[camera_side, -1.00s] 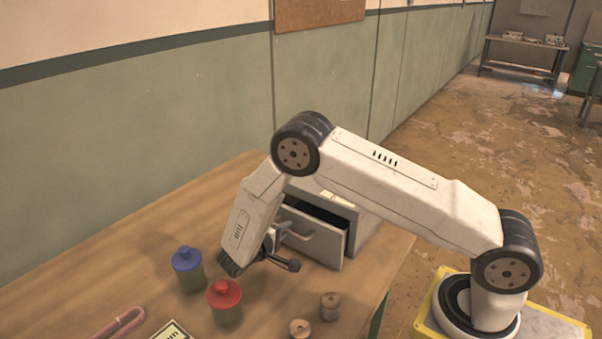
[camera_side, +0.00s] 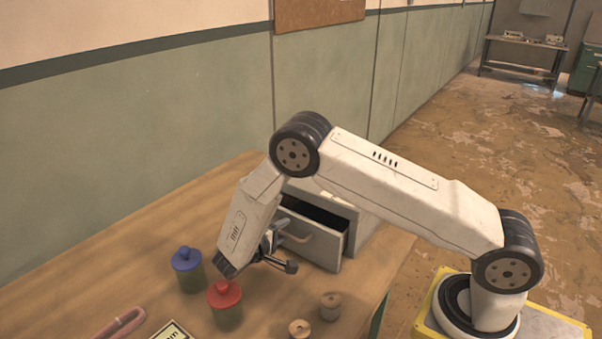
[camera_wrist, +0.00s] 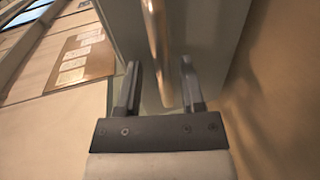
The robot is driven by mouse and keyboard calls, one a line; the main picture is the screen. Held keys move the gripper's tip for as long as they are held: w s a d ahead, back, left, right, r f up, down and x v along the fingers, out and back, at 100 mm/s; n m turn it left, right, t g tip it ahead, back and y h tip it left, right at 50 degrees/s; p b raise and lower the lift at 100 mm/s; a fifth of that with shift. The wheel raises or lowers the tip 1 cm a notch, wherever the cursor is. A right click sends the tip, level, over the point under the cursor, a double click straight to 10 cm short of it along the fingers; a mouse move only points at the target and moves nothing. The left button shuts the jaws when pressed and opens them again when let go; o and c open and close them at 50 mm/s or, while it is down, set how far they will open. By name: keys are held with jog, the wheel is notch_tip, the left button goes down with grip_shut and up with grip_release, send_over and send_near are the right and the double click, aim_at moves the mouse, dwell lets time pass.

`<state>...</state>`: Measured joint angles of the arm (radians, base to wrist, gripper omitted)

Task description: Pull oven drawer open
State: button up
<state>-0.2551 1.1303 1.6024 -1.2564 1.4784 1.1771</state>
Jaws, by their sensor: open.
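The grey oven drawer (camera_side: 312,241) in the side view stands partly pulled out of its pale cabinet (camera_side: 362,226), with its dark inside showing at the top. Its curved handle (camera_side: 294,232) is on the front face. My gripper (camera_side: 276,252) is just in front of the drawer at the handle. In the wrist view my gripper (camera_wrist: 160,85) is open, and the handle bar (camera_wrist: 158,50) runs between its two fingers. I cannot tell whether a finger touches the bar.
A blue-lidded jar (camera_side: 187,268) and a red-lidded jar (camera_side: 225,302) stand on the wooden table (camera_side: 130,262) close to my wrist. Two spools (camera_side: 330,305) are near the front edge. A pink loop (camera_side: 120,324) and a card (camera_side: 172,333) lie at the front left.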

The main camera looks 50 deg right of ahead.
jog(key=shift+r, duration=0.65)
jog(key=s+r, duration=0.1)
jog(key=r, duration=0.1)
jog(key=s+r, duration=0.2)
jog(key=r, duration=0.1)
jog(key=s+r, duration=0.1)
jog(key=r, duration=0.1)
jog(key=shift+s+a+r, duration=0.25)
jog(key=shift+s, duration=0.15)
jog(key=s+a+r, duration=0.1)
jog(key=s+r, duration=0.3)
jog(key=s, duration=0.5)
jog(key=shift+s, duration=0.1)
jog(key=shift+f, duration=0.1)
jog(key=w+a+f, duration=0.2)
jog(key=w+f, duration=0.3)
jog(key=w, duration=0.1)
jog(key=w+a+f, duration=0.3)
jog(key=w+f, duration=0.2)
jog(key=w, duration=0.2)
jog(key=shift+w+a+f, duration=0.15)
jog(key=shift+a+f, duration=0.1)
jog(key=shift+a, duration=0.05)
jog(key=shift+d, duration=0.15)
